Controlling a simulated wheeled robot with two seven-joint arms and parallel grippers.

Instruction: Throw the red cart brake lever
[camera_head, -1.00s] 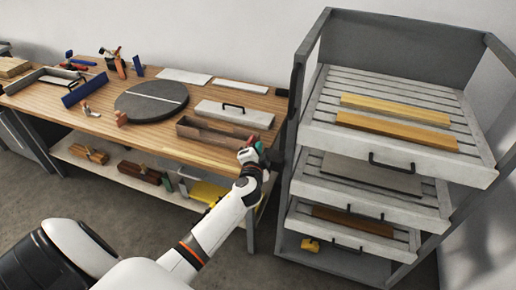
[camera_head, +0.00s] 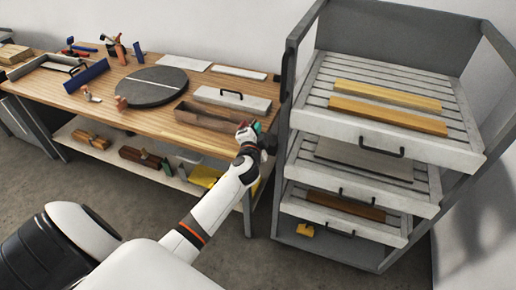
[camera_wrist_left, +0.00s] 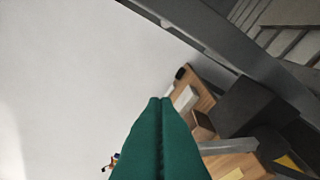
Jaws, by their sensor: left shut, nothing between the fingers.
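My left gripper (camera_head: 256,127) is at the narrow gap between the workbench and the grey rack cart (camera_head: 291,85). Its green fingers (camera_wrist_left: 160,140) are shut side by side, with nothing between them. A small red patch (camera_head: 242,126) shows beside the gripper in the head view; I cannot tell whether it is the brake lever. A dark block (camera_wrist_left: 243,105) sits by the cart's post, right of the fingers in the wrist view. No red lever shows clearly in the wrist view. My right gripper is not in view.
The wooden workbench (camera_head: 150,118) holds a round dark turntable (camera_head: 152,87), an open wooden box (camera_head: 205,117) and a grey handled lid (camera_head: 232,98). The cart's slatted drawers (camera_head: 390,140) stand out to the right. Open floor lies in front.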

